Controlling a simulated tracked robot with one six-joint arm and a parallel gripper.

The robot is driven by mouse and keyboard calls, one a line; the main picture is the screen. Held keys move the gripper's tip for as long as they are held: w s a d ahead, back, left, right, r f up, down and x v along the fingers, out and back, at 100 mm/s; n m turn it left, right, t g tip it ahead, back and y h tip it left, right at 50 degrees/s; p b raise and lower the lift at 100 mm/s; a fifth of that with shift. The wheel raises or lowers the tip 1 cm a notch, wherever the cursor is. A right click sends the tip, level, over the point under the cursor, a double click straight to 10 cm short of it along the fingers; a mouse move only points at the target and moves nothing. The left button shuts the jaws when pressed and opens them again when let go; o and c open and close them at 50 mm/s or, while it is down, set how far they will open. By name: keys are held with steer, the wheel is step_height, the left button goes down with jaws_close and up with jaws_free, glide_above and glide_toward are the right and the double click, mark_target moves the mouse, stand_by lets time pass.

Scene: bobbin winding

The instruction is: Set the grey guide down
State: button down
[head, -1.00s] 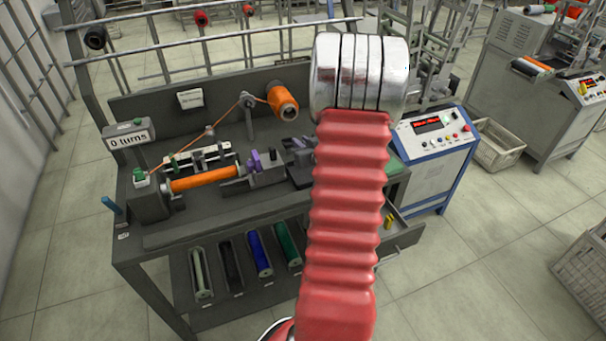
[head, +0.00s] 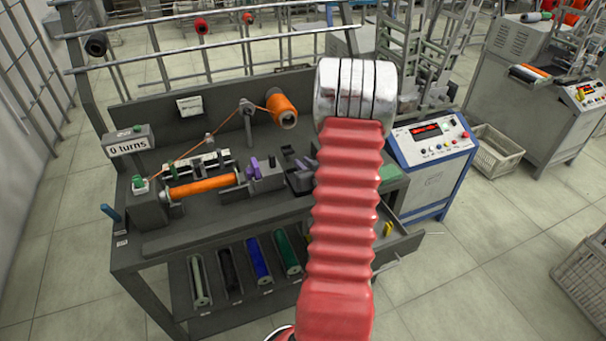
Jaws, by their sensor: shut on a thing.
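My arm's red ribbed sleeve and silver joint rise through the middle of the head view. My gripper is not visible; it is hidden behind the arm. I cannot make out the grey guide for certain. Some dark grey parts (head: 300,179) show on the bench just left of my arm, partly covered by it, and I cannot tell whether the guide is among them. The grey workbench (head: 220,231) carries a winding unit with an orange bobbin (head: 203,187). Purple pieces (head: 255,168) stand on a grey block to its right.
An orange thread cone (head: 282,109) stands at the bench's back, its thread running left. A sign (head: 130,144) reads "0 turns". Several coloured spools (head: 258,259) lie on the lower shelf.

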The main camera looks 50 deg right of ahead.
steer(key=shift+f, duration=2.1)
steer(key=shift+f, duration=0.1)
steer(key=c, duration=1.7)
jaws_free()
steer(key=shift+o, duration=0.2)
steer(key=shift+s, duration=0.1)
steer(key=v, duration=1.2)
